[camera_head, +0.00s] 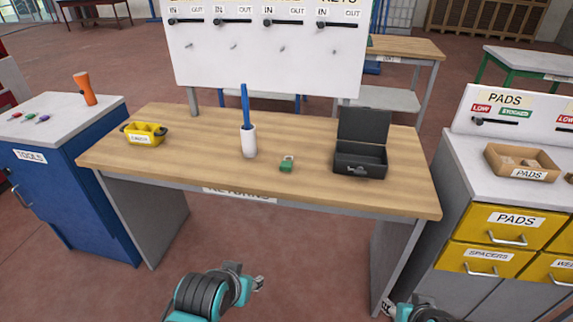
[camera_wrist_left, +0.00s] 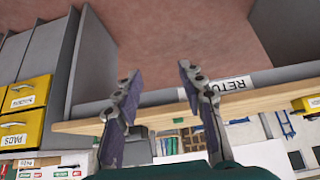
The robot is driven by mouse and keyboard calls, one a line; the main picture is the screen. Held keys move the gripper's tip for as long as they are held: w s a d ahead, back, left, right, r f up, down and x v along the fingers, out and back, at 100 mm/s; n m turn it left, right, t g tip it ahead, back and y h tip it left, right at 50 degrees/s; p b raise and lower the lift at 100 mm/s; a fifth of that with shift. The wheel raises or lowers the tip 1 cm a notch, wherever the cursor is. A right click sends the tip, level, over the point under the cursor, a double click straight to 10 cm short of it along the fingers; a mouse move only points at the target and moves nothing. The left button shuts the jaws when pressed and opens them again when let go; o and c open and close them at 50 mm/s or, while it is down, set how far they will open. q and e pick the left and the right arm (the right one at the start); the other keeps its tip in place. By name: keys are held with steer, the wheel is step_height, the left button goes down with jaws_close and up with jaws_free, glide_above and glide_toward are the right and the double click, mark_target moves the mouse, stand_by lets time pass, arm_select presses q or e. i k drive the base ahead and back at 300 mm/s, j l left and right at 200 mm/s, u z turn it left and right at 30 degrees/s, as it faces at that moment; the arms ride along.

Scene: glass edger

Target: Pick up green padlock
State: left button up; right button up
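The green padlock (camera_head: 287,165) lies on the wooden table top, between the white cup and the black box. My left gripper (camera_head: 258,284) is in front of the table, well short of the padlock and apart from it. In the left wrist view its two fingers (camera_wrist_left: 158,72) are spread with nothing between them, so it is open and empty. The padlock cannot be made out in the left wrist view. My right gripper (camera_head: 388,308) shows only as a small part at the bottom edge, and its fingers are not clear.
The wooden table (camera_head: 215,167) also holds a yellow bin (camera_head: 146,136), a white cup (camera_head: 249,143) with a blue stick, and an open black box (camera_head: 360,160). A white tag board (camera_head: 265,65) stands behind. A blue tool cabinet (camera_head: 70,190) and yellow-drawer cabinet (camera_head: 500,240) flank it.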

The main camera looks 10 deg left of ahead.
mark_target(285, 166)
steer(key=i+j, duration=0.8)
steer(key=i, duration=0.05)
